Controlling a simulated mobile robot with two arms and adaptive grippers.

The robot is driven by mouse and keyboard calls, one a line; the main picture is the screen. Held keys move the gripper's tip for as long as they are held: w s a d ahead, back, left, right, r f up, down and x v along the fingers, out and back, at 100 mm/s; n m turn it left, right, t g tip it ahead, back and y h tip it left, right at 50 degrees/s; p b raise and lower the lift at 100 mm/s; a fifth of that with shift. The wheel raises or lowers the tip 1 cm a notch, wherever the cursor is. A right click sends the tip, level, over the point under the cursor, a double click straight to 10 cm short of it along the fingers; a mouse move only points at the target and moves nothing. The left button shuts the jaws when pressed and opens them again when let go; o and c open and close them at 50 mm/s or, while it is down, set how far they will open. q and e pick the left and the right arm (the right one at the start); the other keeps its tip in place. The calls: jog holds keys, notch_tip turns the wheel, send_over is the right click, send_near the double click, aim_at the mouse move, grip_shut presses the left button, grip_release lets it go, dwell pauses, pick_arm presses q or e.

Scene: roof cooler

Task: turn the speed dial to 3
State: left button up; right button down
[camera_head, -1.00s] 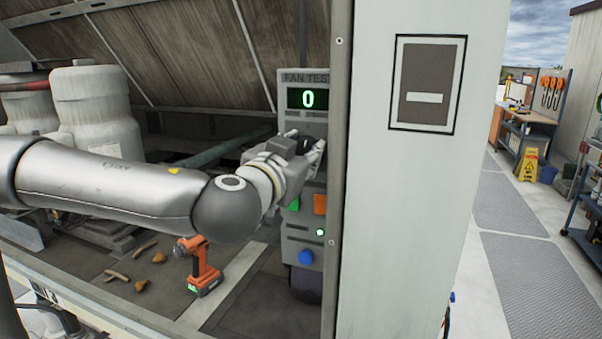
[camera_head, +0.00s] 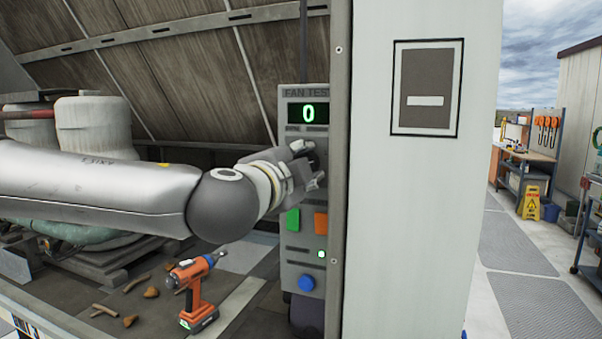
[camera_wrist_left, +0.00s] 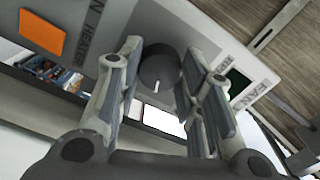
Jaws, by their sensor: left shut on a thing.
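The fan test panel (camera_head: 292,238) stands upright beside the pale cabinet wall, and its green display (camera_head: 307,113) reads 0. My left gripper (camera_head: 313,163) is at the panel below the display and largely covers the dial there. In the left wrist view, the dark round speed dial (camera_wrist_left: 160,68) with a white mark sits between the two fingers of my left gripper (camera_wrist_left: 162,75), which is shut on it. The dial's scale numbers are not readable. My right gripper is not in view.
Below the gripper, the panel has a green button (camera_head: 293,220), an orange button (camera_head: 321,223) and a blue knob (camera_head: 306,283). An orange drill (camera_head: 196,290) stands on the deck under my left arm. The pale cabinet wall (camera_head: 400,220) bounds the right side.

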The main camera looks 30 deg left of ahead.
aim_at(309, 105)
pick_arm(q)
jog(key=m+p, duration=0.1)
jog(key=m, duration=2.1)
jog(key=shift+f+p, duration=0.1)
jog(key=shift+p, duration=0.2)
jog(key=o, duration=0.8)
jog(key=shift+c, duration=0.2)
notch_tip(309, 105, up, 10)
jog(key=shift+r, duration=0.1)
